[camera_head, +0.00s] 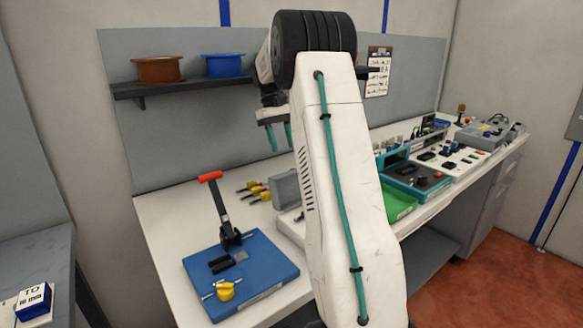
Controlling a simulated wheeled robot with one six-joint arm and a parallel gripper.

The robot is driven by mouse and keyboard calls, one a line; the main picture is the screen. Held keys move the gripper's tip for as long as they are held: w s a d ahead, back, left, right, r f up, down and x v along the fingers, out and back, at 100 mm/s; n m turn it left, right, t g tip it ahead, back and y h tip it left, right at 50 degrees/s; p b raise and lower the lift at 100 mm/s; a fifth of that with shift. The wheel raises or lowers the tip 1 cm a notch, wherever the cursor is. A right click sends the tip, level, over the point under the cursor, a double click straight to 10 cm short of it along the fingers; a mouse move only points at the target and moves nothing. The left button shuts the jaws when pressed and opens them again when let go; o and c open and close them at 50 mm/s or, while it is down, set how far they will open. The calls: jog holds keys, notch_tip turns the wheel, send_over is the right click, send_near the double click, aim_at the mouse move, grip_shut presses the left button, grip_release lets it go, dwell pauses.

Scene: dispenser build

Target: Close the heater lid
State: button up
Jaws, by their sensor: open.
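A grey panel (284,189) stands upright on the bench, just left of my arm. It looks like the raised heater lid. A pale low body (290,226) shows below it, and the rest is hidden behind my arm. My gripper (280,146) is above and slightly left of the panel in the picture, pointing down. Its two teal fingers are apart with nothing between them, and it does not touch the panel.
A blue base (275,283) with a red-handled lever press (211,178) stands at the bench's left. Yellow-handled tools (258,189) lie beside the panel. A shelf (180,86) with brown and blue spools is behind. A green tray (399,203) and devices stand right of my arm.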

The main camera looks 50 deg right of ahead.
jog(key=x, duration=0.3)
jog(key=d+x, duration=0.1)
jog(key=x, duration=0.2)
jog(key=d+x, duration=0.1)
jog(key=x, duration=0.2)
jog(key=shift+w, duration=0.15)
grip_shut()
jog(key=shift+d, duration=0.1)
